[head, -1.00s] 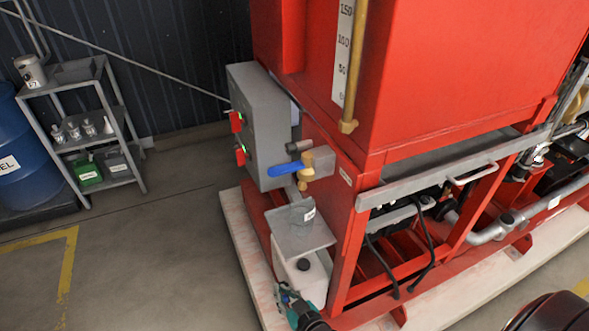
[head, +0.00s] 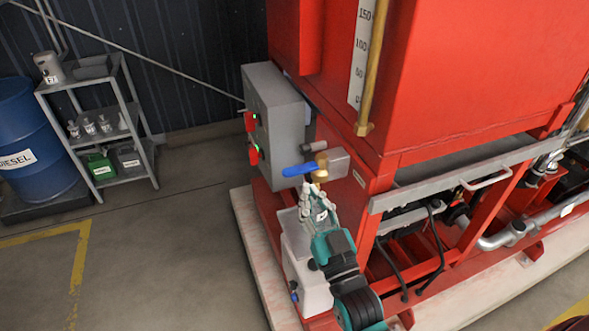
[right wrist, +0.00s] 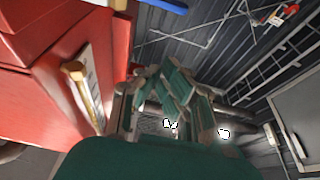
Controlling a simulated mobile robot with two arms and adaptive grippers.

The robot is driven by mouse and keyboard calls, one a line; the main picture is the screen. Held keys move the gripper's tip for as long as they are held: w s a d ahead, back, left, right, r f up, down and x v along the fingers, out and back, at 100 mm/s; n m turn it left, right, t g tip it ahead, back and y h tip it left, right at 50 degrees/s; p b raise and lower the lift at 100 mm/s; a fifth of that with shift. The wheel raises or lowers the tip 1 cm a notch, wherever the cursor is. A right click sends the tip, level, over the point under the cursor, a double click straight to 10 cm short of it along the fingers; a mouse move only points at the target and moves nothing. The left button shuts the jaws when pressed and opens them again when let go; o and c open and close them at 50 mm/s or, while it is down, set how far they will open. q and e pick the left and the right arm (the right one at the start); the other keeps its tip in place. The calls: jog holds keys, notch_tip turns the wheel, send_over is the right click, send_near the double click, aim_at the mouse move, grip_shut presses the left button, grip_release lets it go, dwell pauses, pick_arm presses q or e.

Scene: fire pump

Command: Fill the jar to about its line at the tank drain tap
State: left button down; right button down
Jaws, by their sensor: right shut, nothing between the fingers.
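The drain tap (head: 320,174) is brass and sits on the red tank stand. Its blue lever (head: 298,170) points left; a blue piece, apparently this lever, shows at the top of the right wrist view (right wrist: 163,5). My right gripper (head: 309,200) is shut and empty just below the tap, in front of the small ledge. Its green fingers (right wrist: 172,88) are folded together in the right wrist view. The jar is mostly hidden behind this gripper; only a pale label (head: 321,216), apparently its own, shows. Its line and any water level cannot be seen. My left gripper is not in view.
A grey control box (head: 277,125) with red switches is left of the tap. A white container (head: 308,285) stands under the ledge. The red tank (head: 470,75) with its sight gauge (head: 363,60) rises above. A shelf (head: 128,135) and blue diesel drum (head: 33,130) stand far left; the floor between is clear.

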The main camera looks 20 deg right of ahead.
notch_tip(320, 180, up, 4)
jog(key=p, duration=0.4)
send_over(300, 170)
jog(key=s+a, duration=0.2)
jog(key=shift+f+p, duration=0.45)
jog(key=shift+f, duration=1.9)
jog(key=shift+f, duration=0.1)
